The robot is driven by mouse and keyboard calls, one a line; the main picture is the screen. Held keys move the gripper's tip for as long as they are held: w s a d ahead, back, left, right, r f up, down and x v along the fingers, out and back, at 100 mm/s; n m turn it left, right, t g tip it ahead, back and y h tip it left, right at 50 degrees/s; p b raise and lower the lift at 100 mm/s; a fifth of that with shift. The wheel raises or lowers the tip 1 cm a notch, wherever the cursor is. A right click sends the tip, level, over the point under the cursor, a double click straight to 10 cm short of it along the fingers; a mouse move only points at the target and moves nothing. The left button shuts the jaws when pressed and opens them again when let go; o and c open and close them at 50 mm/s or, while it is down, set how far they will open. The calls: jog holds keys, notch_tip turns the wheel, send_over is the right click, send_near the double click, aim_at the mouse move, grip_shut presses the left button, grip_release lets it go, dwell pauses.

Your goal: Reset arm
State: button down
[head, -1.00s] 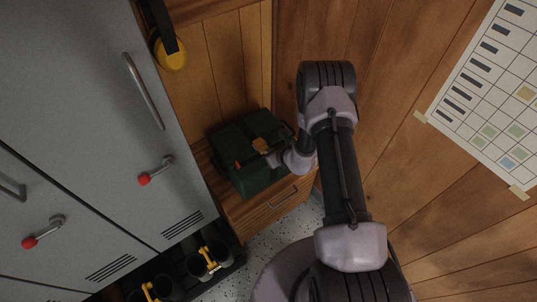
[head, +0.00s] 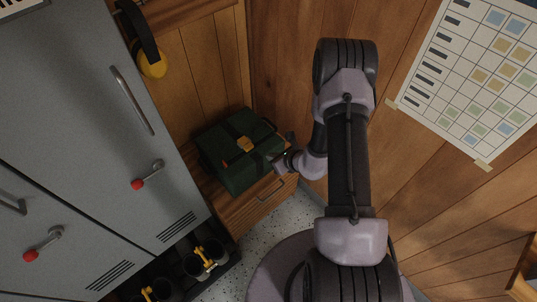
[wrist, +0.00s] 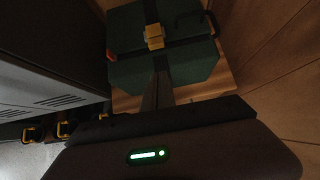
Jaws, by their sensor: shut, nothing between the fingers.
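My arm rises in front of the wooden wall in the head view, bent over at the top. My gripper (head: 279,160) is at the front right of a dark green case (head: 233,148); whether it touches the case cannot be told. In the wrist view the shut, empty fingers (wrist: 159,76) point towards the green case (wrist: 190,62), which has dark straps and a tan buckle (wrist: 154,37). The case sits on a small wooden cabinet (head: 238,210) with a drawer handle.
Grey lockers (head: 70,120) with red-knobbed handles stand at the left. Yellow ear defenders (head: 151,64) hang beside them. Boots with yellow parts (head: 205,258) stand on a low dark rack. A wall chart (head: 475,85) hangs at the right. Speckled floor shows in front of the cabinet.

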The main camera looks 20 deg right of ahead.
dwell(0.4)
jog(key=s+a+r+n+g+y, duration=0.1)
jog(key=a+r+n+y, duration=0.1)
jog(key=a+r+n, duration=0.6)
jog(key=s+a+r+n+g+y, duration=0.1)
jog(key=a+r+n+y, duration=0.15)
jog(key=r, duration=0.85)
jog(key=s+a+r+n+y, duration=0.1)
jog(key=a+r+n, duration=0.4)
jog(key=r, duration=0.5)
jog(key=s+a+r+n+g+h, duration=0.1)
jog(key=s+r+n+h, duration=0.1)
jog(key=s+r+n, duration=0.45)
jog(key=s+a+r+n+g+h, duration=0.1)
jog(key=s+r+n, duration=0.2)
jog(key=s, duration=0.7)
jog(key=s+d+r+n+t+h, duration=0.1)
jog(key=s+d+n+h, duration=0.2)
jog(key=s+d, duration=0.1)
jog(key=shift+d+r, duration=0.25)
